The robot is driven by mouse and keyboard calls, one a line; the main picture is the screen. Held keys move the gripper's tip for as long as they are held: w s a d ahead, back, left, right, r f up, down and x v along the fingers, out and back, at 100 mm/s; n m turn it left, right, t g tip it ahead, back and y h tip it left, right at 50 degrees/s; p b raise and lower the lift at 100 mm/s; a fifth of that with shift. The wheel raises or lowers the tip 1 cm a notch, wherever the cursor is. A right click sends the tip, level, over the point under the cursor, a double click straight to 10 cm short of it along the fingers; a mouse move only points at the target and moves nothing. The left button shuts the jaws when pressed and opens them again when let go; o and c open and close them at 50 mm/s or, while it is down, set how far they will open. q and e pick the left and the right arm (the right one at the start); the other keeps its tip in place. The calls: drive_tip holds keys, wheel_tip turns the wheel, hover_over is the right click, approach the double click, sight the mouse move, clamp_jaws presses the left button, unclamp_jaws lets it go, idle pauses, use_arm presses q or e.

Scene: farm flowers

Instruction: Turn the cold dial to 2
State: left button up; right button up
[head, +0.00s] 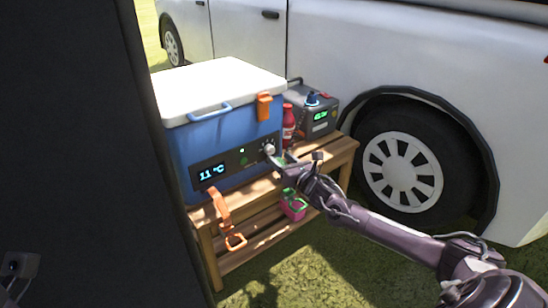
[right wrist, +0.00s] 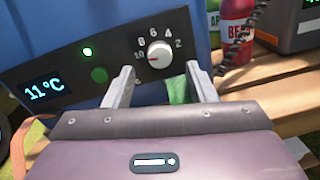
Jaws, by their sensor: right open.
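The cold dial (head: 268,149) is a small white knob on the black front panel of a blue cooler (head: 228,143) with a white lid. In the right wrist view the dial (right wrist: 161,56) has the numbers 10, 8, 6, 4 and 2 around it, and its red mark points left, near 10. The display (right wrist: 44,90) reads 11 °C, beside a lit green lamp. My right gripper (head: 279,158) is open in front of the panel; in the right wrist view its fingertips (right wrist: 162,72) stand apart at the dial's lower left and lower right, with nothing held.
The cooler stands on a wooden bench (head: 335,153), with a red bottle (head: 288,124) and a grey box with a green display (head: 318,118) to its right. An orange strap (head: 221,208) hangs in front. A white vehicle (head: 390,60) stands behind. A dark panel fills the left side.

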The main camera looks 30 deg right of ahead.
sight(271, 152)
drive_tip(key=shift+w+b, duration=0.75)
drive_tip(key=shift+w, duration=1.45)
drive_tip(key=c, duration=1)
